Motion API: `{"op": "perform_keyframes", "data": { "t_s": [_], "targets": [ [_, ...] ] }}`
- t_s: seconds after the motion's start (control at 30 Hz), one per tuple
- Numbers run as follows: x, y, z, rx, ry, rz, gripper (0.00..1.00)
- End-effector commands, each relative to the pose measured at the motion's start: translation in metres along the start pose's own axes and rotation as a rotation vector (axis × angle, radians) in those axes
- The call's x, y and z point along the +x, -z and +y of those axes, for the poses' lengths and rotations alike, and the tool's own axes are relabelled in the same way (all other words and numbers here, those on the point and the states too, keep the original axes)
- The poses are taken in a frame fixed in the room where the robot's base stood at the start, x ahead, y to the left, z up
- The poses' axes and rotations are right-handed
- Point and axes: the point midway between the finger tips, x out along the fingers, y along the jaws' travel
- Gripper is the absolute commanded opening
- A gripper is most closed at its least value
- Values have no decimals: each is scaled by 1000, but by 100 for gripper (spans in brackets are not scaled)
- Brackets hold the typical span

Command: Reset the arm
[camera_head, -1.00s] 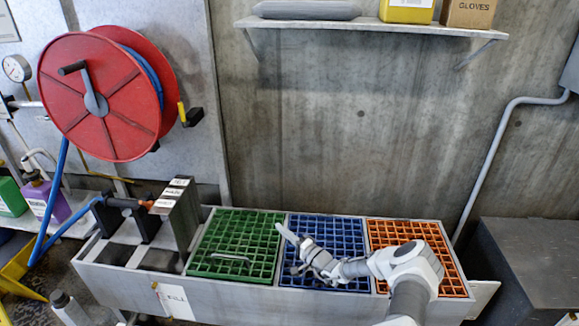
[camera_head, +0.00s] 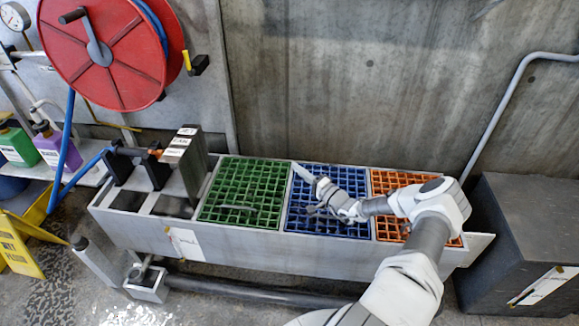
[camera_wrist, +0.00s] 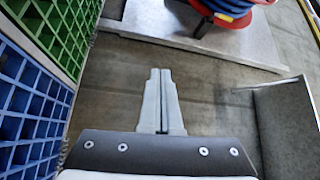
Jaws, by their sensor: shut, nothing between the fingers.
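My gripper (camera_head: 303,174) is shut and empty, above the blue grate at its back left, near the border with the green grate. In the wrist view its two fingers (camera_wrist: 159,100) are pressed together with nothing between them. My arm reaches in from the lower right, across the front of the orange grate. No other object is named by the task.
A grey trough holds a green grate (camera_head: 228,190), a blue grate (camera_head: 350,184) and an orange grate (camera_head: 392,181). A red hose reel (camera_head: 100,60) hangs at left. A dark box (camera_head: 530,230) stands right. Bare wall (camera_head: 350,90) rises behind the trough.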

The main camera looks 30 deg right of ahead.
Motion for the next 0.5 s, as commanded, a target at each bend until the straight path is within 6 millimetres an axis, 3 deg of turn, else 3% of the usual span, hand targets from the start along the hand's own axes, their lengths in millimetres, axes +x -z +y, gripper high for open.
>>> {"op": "perform_keyframes", "data": {
  "t_s": [0.03,0.3,0.5],
  "targets": [
    [-10,7,-11,0,-1,2,0],
    [-52,30,-40,-1,0,0,0],
    [-66,37,-50,1,0,0,0]
  ]
}}
